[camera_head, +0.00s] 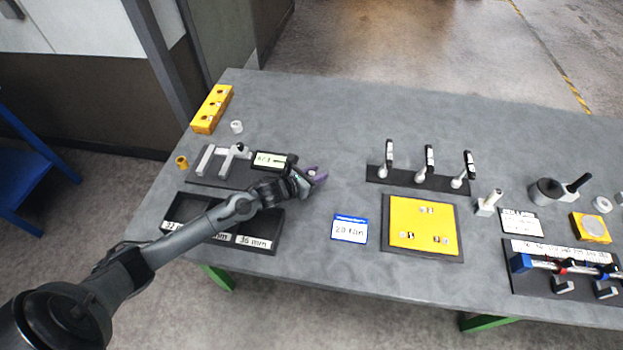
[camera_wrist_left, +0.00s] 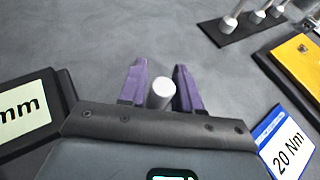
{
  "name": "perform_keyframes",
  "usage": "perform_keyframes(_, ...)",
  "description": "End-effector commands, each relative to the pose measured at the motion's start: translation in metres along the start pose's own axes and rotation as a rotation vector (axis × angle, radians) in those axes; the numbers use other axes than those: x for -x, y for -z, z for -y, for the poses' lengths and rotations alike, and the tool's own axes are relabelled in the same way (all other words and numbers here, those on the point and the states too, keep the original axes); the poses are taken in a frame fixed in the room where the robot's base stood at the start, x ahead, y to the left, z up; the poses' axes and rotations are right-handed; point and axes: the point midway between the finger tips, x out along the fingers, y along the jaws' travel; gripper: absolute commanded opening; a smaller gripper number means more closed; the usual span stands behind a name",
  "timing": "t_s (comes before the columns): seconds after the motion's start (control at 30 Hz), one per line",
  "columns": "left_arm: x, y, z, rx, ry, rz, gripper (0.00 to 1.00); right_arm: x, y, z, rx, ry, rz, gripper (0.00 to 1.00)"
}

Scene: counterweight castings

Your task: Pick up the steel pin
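My left gripper (camera_head: 316,177) has purple fingertips and is low over the table, right of the black digital gauge. In the left wrist view, a short pale cylinder, likely the steel pin (camera_wrist_left: 161,94), stands between the two fingers (camera_wrist_left: 160,84). The fingers are apart, one on each side of it, with little room between. Firm contact cannot be made out. In the head view the pin (camera_head: 312,173) is small and mostly hidden by the fingers. My right gripper is not in view.
A blue-edged "20 Nm" card (camera_head: 349,229) and a yellow panel (camera_head: 423,224) lie to the right. A black rack with several upright handles (camera_head: 417,175) stands behind the panel. A black labelled tray (camera_head: 266,239) is at the front left. The table behind the gripper is clear.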

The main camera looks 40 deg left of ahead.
Motion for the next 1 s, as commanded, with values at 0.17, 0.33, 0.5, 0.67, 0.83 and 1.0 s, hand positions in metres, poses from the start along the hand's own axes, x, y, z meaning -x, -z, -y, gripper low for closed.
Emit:
perform_keyframes(0.17, 0.0, 0.0, 0.0, 0.0, 0.0, 0.0, 0.05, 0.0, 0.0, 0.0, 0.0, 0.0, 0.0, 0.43)
perform_keyframes(0.33, 0.0, -0.001, 0.0, 0.0, 0.0, 0.002, 0.0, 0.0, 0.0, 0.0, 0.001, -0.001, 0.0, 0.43)
perform_keyframes(0.5, 0.0, -0.001, 0.0, 0.0, 0.0, 0.002, 0.0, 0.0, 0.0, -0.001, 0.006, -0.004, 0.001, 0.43)
perform_keyframes(0.67, 0.002, -0.006, -0.001, -0.001, -0.001, 0.002, 0.0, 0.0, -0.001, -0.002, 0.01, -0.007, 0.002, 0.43)
perform_keyframes(0.83, 0.008, -0.02, -0.001, -0.003, 0.0, 0.004, 0.0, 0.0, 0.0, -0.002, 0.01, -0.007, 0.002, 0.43)
perform_keyframes(1.0, 0.02, -0.042, 0.009, -0.003, 0.005, 0.002, 0.0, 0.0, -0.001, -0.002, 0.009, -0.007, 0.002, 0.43)
